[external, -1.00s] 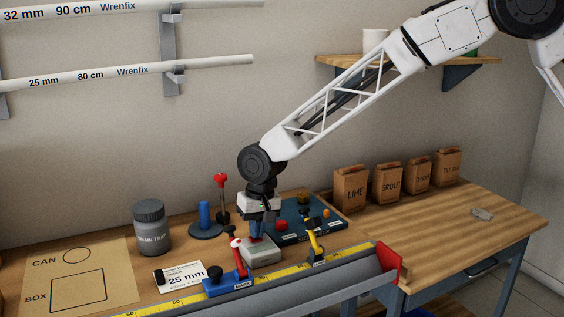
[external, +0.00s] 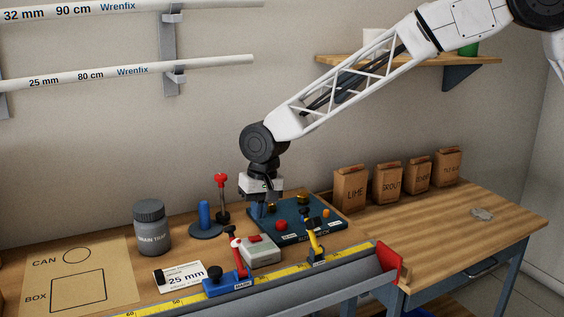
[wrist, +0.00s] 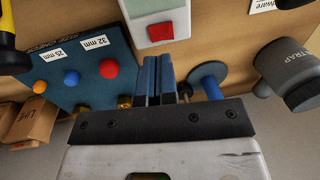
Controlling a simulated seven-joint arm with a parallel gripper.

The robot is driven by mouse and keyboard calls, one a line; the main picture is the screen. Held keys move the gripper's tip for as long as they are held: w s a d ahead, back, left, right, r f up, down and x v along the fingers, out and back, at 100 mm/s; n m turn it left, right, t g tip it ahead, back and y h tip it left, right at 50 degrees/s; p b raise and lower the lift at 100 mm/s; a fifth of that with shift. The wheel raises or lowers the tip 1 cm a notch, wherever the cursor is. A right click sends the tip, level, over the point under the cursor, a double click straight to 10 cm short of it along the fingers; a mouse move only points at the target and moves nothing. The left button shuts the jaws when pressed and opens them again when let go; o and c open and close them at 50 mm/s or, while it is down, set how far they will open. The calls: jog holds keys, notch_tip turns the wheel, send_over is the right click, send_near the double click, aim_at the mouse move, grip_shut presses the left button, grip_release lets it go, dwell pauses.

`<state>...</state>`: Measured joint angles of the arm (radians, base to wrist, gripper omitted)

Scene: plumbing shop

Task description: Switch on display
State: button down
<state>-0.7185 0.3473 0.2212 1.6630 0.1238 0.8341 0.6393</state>
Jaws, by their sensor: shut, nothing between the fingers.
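A small light-grey box (external: 261,252) with a red button (external: 255,239) on top stands on the bench behind the yellow measuring rail. In the wrist view the box (wrist: 179,20) is at the top, with the red button (wrist: 161,32) and a pale green patch beside it; I cannot tell whether that patch is a lit screen. My gripper (external: 257,214) is above and behind the box, apart from it, pointing down. Its blue fingers (wrist: 156,62) are shut with nothing between them.
A dark blue board (external: 290,233) with coloured knobs lies to the right. A blue peg stand (external: 205,222), red-topped stand (external: 221,196) and drain trap jar (external: 151,228) are to the left. Blue (external: 229,284) and yellow (external: 314,245) clamps flank the box in front.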

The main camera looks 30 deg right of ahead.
aim_at(251, 238)
notch_tip(251, 238, up, 9)
jog(key=d, duration=0.1)
dwell(0.3)
dwell(0.4)
jog(key=shift+a, duration=0.65)
jog(key=f, duration=0.4)
jog(key=a+f, duration=0.1)
jog(key=f, duration=0.9)
jog(key=shift+a, duration=0.35)
jog(key=shift+a+f, duration=0.1)
jog(key=shift+f, duration=0.05)
